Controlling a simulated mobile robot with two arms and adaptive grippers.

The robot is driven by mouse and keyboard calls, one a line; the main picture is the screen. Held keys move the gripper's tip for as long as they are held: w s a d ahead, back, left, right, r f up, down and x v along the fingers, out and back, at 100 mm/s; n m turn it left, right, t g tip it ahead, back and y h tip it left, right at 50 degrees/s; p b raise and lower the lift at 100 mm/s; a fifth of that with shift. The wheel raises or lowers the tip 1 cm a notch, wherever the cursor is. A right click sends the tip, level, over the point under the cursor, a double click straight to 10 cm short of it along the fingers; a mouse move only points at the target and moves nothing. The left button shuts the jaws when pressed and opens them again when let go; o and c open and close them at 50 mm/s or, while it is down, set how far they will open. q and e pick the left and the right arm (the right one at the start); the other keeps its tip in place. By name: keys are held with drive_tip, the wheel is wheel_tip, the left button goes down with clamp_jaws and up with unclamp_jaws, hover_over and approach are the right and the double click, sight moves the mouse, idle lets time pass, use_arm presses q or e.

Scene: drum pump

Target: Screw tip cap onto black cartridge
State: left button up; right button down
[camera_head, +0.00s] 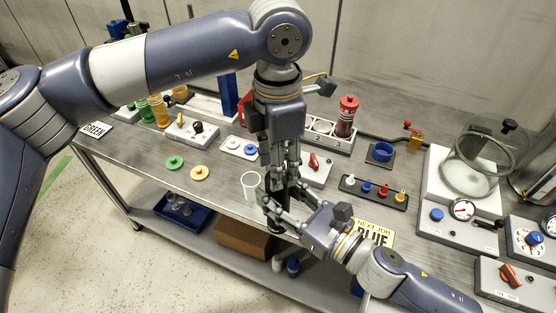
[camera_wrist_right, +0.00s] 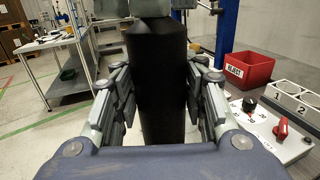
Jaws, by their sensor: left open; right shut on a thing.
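The black cartridge (camera_wrist_right: 158,80) stands upright between the fingers of my right gripper (camera_wrist_right: 160,105) in the right wrist view. The right gripper (camera_head: 276,208) is shut on it, in front of the bench edge in the head view. My left gripper (camera_head: 281,172) points down from above, open, with its fingers close over the cartridge's top. The cartridge's top end and any tip cap there are hidden by the fingers. A black rack (camera_head: 360,198) holds several small coloured tip pieces, white, blue, red and yellow, on the bench to the right.
A clear cup (camera_head: 251,184) stands at the bench edge, just left of the grippers. A "NEXT JOB BLUE" sign (camera_head: 376,233) is by the right arm. A vacuum chamber (camera_head: 478,162) stands right. A red bin (camera_wrist_right: 246,69) is behind.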

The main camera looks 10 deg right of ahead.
use_arm(q)
wheel_tip(320, 180, up, 12)
idle(0.5)
idle(0.5)
